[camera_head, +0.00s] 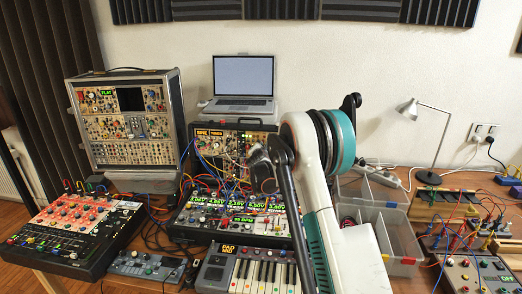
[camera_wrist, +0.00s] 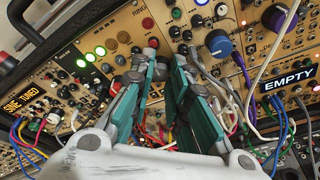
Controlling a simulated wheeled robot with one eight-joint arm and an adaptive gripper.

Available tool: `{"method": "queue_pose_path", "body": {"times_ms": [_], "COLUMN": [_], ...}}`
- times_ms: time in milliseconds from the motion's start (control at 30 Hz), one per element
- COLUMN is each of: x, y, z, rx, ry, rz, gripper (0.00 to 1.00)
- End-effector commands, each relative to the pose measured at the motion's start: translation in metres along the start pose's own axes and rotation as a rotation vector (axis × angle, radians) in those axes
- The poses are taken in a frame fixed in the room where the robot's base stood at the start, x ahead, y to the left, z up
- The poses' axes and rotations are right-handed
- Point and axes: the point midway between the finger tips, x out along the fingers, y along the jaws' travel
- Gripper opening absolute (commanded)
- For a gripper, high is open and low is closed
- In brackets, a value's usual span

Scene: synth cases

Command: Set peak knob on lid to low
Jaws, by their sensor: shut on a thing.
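In the wrist view the teal fingers of my gripper (camera_wrist: 167,66) point at a modular synth panel (camera_wrist: 128,37) and close on a small knob, mostly hidden between the tips. I cannot read a peak label or tell where the knob points. A red knob (camera_wrist: 152,43) sits just beyond the tips. A blue-capped knob (camera_wrist: 218,42) and a large purple knob (camera_wrist: 278,18) are to the right. In the head view the middle synth case (camera_head: 230,140) stands under the laptop, partly behind my arm. My gripper's tips are hidden there. A second case (camera_head: 128,120) stands upright at left.
Patch cables (camera_wrist: 250,85) hang close to the right of the fingers. A laptop (camera_head: 243,83) sits above the middle case. A red-black mixer (camera_head: 72,232), a keyboard (camera_head: 265,272) and clear bins (camera_head: 380,222) crowd the table. A lamp (camera_head: 428,150) stands at right.

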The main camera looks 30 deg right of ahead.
Motion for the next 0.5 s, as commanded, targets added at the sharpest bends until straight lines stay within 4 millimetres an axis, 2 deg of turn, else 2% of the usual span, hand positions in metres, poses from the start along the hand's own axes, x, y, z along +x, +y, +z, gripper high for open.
{"method": "queue_pose_path", "body": {"times_ms": [500], "x": [-0.0001], "y": [0.0000], "z": [-0.0012], "rx": [-0.056], "ry": [-0.001], "rz": [-0.013], "gripper": [0.00]}}
